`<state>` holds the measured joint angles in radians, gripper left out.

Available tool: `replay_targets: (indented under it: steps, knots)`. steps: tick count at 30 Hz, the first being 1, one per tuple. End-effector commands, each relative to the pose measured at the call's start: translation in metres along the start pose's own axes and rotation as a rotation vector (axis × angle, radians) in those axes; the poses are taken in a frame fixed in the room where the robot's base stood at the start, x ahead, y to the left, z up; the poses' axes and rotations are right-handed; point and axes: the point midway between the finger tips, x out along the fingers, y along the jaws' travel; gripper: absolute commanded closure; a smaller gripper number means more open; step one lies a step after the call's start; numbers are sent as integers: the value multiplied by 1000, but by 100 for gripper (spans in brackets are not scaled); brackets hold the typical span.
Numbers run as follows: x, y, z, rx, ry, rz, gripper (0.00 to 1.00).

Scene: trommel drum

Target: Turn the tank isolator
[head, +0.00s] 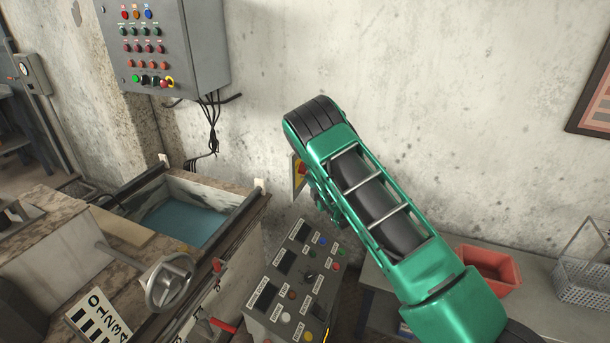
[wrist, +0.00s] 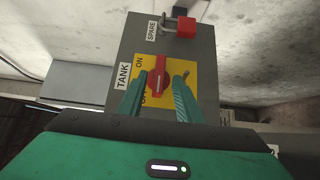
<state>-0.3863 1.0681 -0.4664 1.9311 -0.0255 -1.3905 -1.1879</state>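The tank isolator (wrist: 158,86) is a red rotary handle on a yellow plate on a grey box, in the middle of the wrist view. Beside it are a TANK label and the words ON and OFF, the latter partly hidden. My gripper (wrist: 159,88) is open, its two green fingers on either side of the red handle. I cannot tell whether they touch it. In the head view the isolator's yellow plate and red handle (head: 300,171) show at the wall, partly hidden by my green arm. The gripper's fingers are not clear there.
A red padlock (wrist: 186,27) hangs by the SPARE label on the same box. A sloped control console (head: 285,290) stands below my arm. A tank of blue liquid (head: 185,218) and a handwheel (head: 170,283) are left. A red bin (head: 487,268) sits right.

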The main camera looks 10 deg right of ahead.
Motion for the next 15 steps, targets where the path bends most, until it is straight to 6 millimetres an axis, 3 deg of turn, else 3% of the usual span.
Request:
replay_targets:
  steps: [6,15]
  knots:
    - [17,1,1,-1,-1,1,68]
    - [18,0,1,0,-1,0,68]
